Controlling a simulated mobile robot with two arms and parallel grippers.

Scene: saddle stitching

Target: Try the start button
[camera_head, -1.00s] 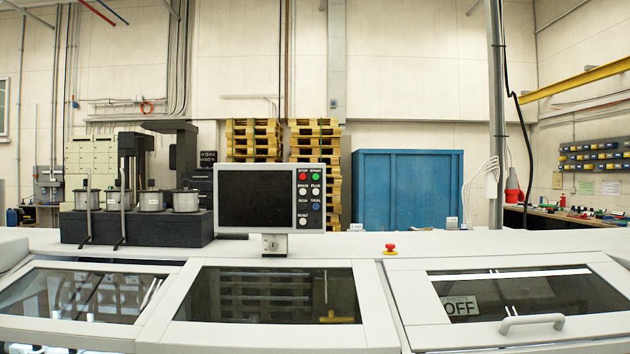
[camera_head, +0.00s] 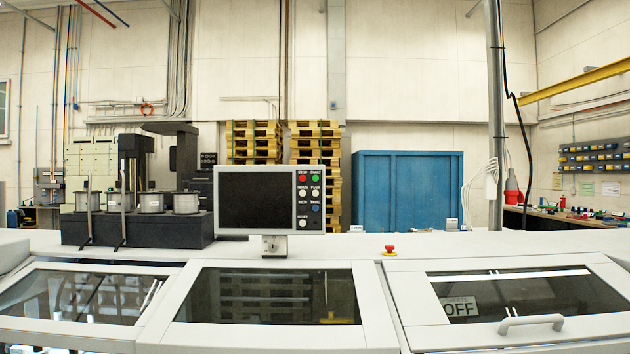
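The green start button (camera_head: 315,178) is at the top right of the control panel (camera_head: 309,200), beside a dark, blank screen (camera_head: 256,199). A red stop button (camera_head: 302,178) sits just left of it. White buttons and a blue button (camera_head: 315,208) are below. The panel stands on a short post on the machine's white top (camera_head: 350,245). A red emergency stop knob (camera_head: 390,248) is on the top to the right of the panel. Neither of my grippers is in view.
Windowed covers form the machine's front; the right cover (camera_head: 520,297) has a handle (camera_head: 531,322) and an OFF sign (camera_head: 461,308) behind its glass. A dark block with several metal spools (camera_head: 151,202) stands left of the panel. The space before the panel is clear.

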